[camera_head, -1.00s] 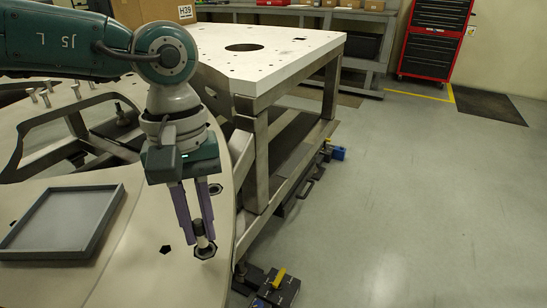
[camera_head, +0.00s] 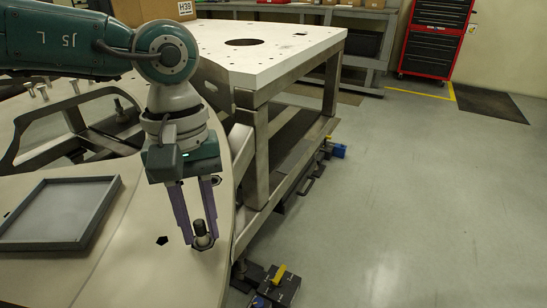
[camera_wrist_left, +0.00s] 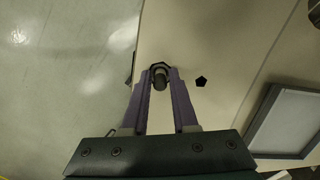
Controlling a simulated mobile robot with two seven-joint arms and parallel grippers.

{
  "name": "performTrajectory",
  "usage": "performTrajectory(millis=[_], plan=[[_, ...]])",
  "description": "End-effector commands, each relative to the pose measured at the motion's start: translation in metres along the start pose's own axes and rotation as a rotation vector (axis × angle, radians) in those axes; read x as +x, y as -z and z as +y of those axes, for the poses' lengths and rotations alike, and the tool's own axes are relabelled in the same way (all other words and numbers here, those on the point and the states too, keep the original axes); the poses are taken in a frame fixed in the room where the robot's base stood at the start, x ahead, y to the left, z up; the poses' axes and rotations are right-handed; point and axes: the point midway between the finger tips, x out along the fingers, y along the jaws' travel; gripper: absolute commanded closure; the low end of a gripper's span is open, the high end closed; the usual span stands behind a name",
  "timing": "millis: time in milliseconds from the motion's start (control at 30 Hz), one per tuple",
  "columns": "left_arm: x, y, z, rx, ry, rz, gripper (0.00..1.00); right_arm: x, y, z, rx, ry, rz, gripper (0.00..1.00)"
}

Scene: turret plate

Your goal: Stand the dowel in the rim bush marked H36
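A short dark dowel (camera_head: 201,228) stands roughly upright in a dark hex-shaped rim bush (camera_head: 203,243) near the edge of the pale round plate (camera_head: 130,270). No H36 mark is legible at this bush. The wrist view shows the dowel (camera_wrist_left: 160,80) and the bush around it from above, between the fingertips. My left gripper (camera_head: 202,228) points down with its purple fingers on either side of the dowel. The fingers look open, with a small gap to the dowel. My right gripper is in neither view.
A grey shallow tray (camera_head: 92,232) lies on the plate at left. A pentagonal hole (camera_head: 162,240) is beside the bush. A white-topped table (camera_head: 290,60) stands behind. A cardboard box (camera_head: 150,12) bears the label H39. Open floor lies to the right.

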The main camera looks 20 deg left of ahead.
Motion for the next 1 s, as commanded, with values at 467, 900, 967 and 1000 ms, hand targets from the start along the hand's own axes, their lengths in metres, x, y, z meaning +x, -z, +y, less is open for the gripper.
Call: performTrajectory(millis=[467, 900, 967, 1000], plan=[[-0.001, 0.0, 0.0, 0.0, 0.0, 0.0, 0.47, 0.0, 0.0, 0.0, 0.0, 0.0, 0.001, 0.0], [-0.074, 0.001, 0.001, 0.0, -0.004, 0.004, 0.47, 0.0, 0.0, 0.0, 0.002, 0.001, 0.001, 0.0], [-0.083, 0.001, 0.001, 0.0, -0.004, 0.003, 0.47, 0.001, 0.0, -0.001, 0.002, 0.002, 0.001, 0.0], [-0.088, 0.001, 0.0, 0.0, -0.002, 0.002, 0.47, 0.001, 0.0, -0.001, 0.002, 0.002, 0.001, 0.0]])
